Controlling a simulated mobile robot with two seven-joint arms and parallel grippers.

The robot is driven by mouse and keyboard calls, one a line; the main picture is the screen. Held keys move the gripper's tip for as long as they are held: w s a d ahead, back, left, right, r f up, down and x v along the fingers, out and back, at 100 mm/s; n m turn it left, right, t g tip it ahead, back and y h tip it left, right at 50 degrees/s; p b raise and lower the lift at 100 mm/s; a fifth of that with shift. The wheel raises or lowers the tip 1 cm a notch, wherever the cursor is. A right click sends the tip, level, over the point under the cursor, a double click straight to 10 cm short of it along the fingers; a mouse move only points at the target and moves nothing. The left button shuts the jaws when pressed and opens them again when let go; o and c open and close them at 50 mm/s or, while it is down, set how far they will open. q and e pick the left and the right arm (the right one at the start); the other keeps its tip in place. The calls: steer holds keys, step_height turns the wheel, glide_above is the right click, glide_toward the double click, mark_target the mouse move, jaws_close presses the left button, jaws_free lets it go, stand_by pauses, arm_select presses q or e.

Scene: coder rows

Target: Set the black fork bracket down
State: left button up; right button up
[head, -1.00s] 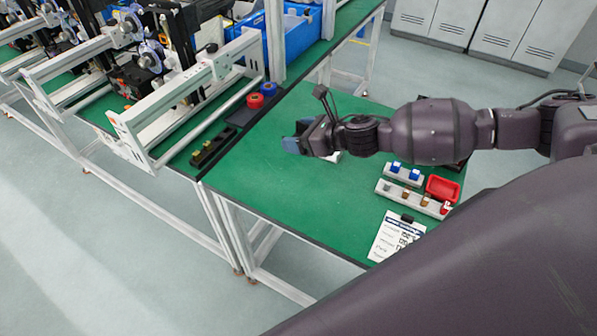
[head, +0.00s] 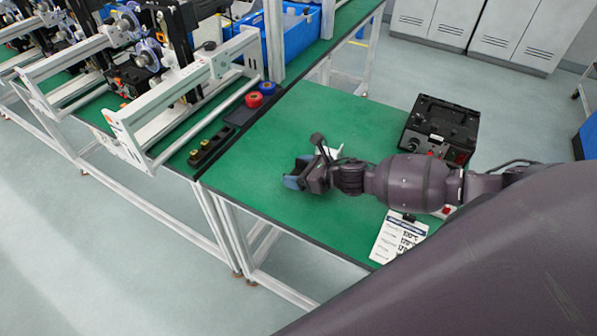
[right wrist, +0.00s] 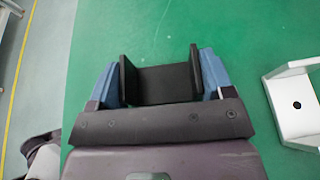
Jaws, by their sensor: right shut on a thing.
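In the right wrist view the black fork bracket (right wrist: 164,83) is a dark U-shaped piece with two upright sides. My right gripper (right wrist: 160,80) is shut on it, with a blue fingertip against each side. In the head view my right gripper (head: 297,178) is low over the left front part of the green table (head: 262,200). The bracket is mostly hidden there. I cannot tell whether it touches the table. My left gripper is not in view.
A white bracket (right wrist: 294,104) lies close to the right of my gripper. A black box (head: 440,125) stands at the back right, and a printed card (head: 398,236) lies near the front edge. Red and blue spools (head: 254,99) sit at the left.

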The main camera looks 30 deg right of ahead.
steer(key=shift+f, duration=0.1)
steer(key=o, duration=0.5)
steer(key=shift+f, duration=0.1)
steer(key=o, duration=0.5)
